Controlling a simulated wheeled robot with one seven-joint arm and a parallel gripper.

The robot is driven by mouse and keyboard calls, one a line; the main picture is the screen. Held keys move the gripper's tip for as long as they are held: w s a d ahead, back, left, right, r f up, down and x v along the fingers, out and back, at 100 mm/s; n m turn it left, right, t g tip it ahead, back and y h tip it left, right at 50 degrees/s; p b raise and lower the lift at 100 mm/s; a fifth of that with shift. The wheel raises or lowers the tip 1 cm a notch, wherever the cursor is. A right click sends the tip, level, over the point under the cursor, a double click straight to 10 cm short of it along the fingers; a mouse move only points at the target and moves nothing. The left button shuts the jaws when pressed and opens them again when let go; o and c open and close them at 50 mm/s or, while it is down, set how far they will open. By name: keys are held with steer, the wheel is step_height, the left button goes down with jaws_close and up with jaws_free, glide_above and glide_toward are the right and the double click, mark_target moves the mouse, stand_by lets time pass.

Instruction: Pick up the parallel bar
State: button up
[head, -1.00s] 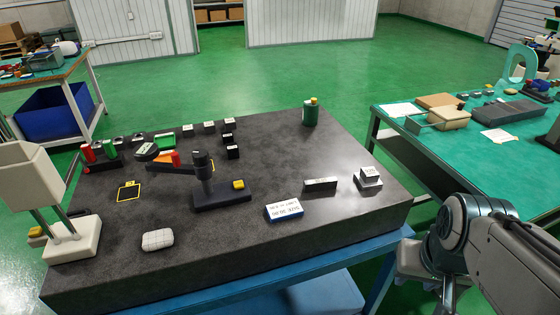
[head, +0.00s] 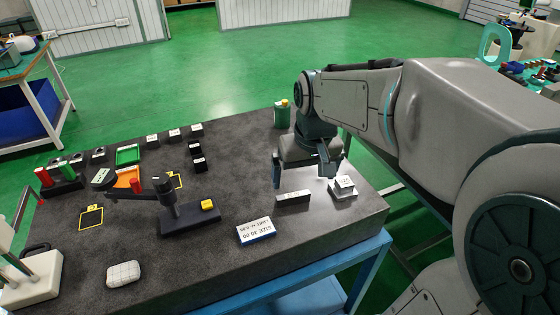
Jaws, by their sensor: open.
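The parallel bar appears to be the short dark bar with a light marked face (head: 293,199), lying near the front right of the dark stone slab (head: 190,262). My gripper (head: 302,180) is over the slab, just above and behind the bar in the picture. Its two fingers point down and are apart, with nothing between them. I cannot tell the exact height of the fingertips above the bar.
A small block on a square base (head: 342,186) stands close to the right of my gripper. A white and blue labelled box (head: 255,231) lies left of the bar. A black stand with an arm (head: 185,215) and a green bottle (head: 282,115) are also on the slab.

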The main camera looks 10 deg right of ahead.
steer(key=w+r, duration=0.2)
steer(key=w, duration=0.1)
steer(key=p, duration=0.1)
glide_above(293, 195)
steer(key=s, duration=0.1)
steer(key=f, duration=0.8)
steer(key=shift+d+f, duration=0.25)
steer(key=shift+f, duration=0.05)
steer(key=shift+w+a+f+p, duration=0.1)
steer(key=shift+w+f+p, duration=0.05)
steer(key=shift+f, duration=0.7)
steer(key=shift+w+f+p, duration=0.15)
steer(key=shift+f+p, duration=0.05)
steer(key=shift+f, duration=0.7)
steer(key=shift+w+a+f+p, duration=0.1)
steer(key=shift+w+f+p, duration=0.05)
steer(key=shift+f, duration=0.7)
steer(key=c, duration=1.2)
steer(key=shift+o, duration=0.2)
